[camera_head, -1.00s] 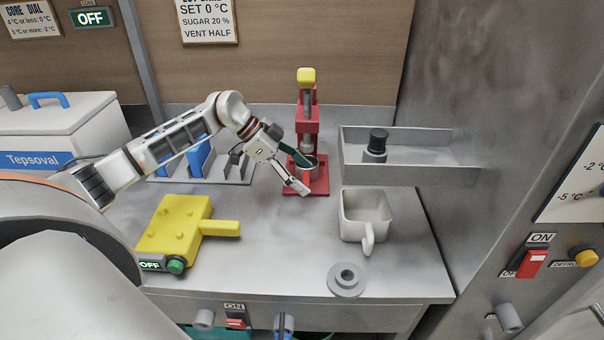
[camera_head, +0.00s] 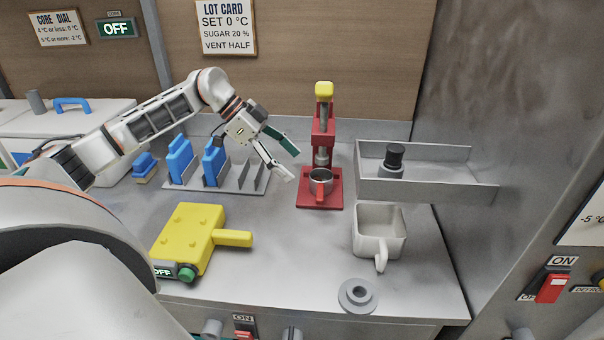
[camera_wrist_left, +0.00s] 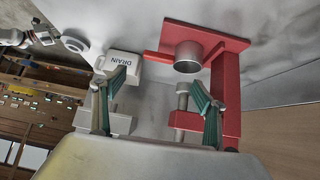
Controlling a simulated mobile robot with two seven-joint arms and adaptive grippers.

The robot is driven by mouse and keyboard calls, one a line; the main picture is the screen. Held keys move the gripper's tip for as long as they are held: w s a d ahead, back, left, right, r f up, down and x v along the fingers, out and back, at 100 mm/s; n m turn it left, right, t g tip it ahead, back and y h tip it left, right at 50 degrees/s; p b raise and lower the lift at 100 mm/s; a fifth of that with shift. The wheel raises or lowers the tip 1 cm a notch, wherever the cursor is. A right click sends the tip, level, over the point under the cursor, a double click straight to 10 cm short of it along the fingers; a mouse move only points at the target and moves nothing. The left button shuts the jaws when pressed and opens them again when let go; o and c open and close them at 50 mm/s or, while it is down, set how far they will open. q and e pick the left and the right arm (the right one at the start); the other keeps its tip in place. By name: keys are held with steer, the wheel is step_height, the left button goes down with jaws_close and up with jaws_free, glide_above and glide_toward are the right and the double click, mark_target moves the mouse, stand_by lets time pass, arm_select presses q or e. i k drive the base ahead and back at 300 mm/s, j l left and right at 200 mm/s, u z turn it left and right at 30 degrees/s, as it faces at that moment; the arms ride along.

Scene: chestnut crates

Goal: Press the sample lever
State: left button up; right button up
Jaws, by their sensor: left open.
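A red press stand (camera_head: 334,150) with a yellow knob (camera_head: 324,91) on top of its grey shaft stands at the back middle of the counter. I cannot tell from a label which part is the sample lever. A grey metal cup (camera_head: 321,176) sits on its red base, with a short red bar at its front. My left gripper (camera_head: 293,164) is open and empty, just left of the press and apart from it, lower than the knob. In the left wrist view the stand (camera_wrist_left: 228,85) and cup (camera_wrist_left: 188,58) show beyond the open fingers (camera_wrist_left: 158,100); the knob is not visible there.
A white mug (camera_head: 372,243) and grey ring (camera_head: 358,295) are right of centre. A grey tray (camera_head: 425,191) holding a dark-topped cylinder (camera_head: 394,158) is behind. A yellow block with handle (camera_head: 188,240) lies front left; a rack (camera_head: 240,185) holds blue pieces.

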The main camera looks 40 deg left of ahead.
mark_target(323, 89)
steer(key=k, duration=1)
